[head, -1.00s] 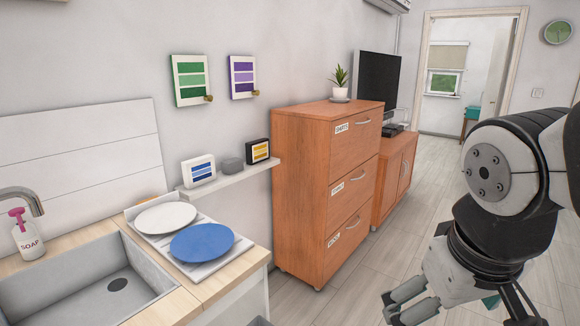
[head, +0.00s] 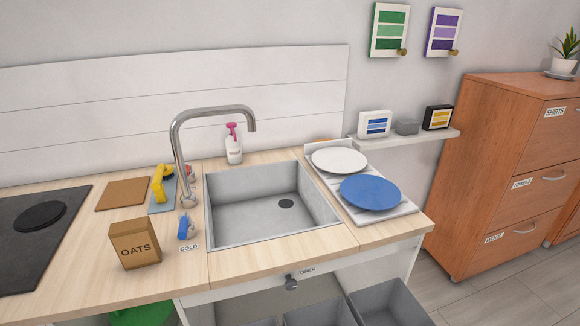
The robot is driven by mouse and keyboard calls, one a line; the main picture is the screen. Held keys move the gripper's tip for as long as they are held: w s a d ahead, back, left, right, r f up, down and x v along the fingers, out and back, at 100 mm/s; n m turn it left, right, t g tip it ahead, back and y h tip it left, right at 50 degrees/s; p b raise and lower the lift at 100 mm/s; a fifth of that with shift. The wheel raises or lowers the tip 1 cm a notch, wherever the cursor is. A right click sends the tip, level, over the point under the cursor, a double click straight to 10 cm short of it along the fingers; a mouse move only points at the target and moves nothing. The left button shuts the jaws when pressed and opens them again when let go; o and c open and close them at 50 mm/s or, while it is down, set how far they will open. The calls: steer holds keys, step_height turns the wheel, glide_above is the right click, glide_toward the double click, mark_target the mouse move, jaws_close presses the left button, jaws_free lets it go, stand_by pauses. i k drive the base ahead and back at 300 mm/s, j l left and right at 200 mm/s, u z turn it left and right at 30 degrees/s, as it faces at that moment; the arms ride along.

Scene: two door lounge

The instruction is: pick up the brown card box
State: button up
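A brown card box (head: 135,245) labelled OATS stands upright on the light wooden counter, at the left of the head view. It is in front of a brown board (head: 124,194) and between the black hob and the sink. Its front and top face show, and nothing covers it. My gripper is not in the head view now.
A tap (head: 187,150) and a blue handle (head: 184,228) by a COLD label stand right of the box. The sink (head: 230,215), a blue plate (head: 370,192) and a white plate (head: 339,160) lie further right. The hob (head: 30,260) is left. Counter in front of the box is clear.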

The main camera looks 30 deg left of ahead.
mark_target(135, 242)
steer(key=u, duration=0.35)
steer(key=j+u, duration=0.15)
steer(key=u, duration=0.55)
steer(key=l+u, duration=0.2)
steer(key=u, duration=0.65)
steer(key=i+j+z, duration=0.25)
steer(key=j, duration=0.4)
steer(key=i+j+z, duration=0.1)
steer(key=i+j, duration=0.15)
steer(key=j, duration=0.15)
steer(key=i+j+z, duration=0.15)
steer(key=j, duration=0.2)
steer(key=i+j+z, duration=0.1)
steer(key=j, duration=0.25)
steer(key=i+j+z, duration=0.15)
steer(key=j, duration=0.25)
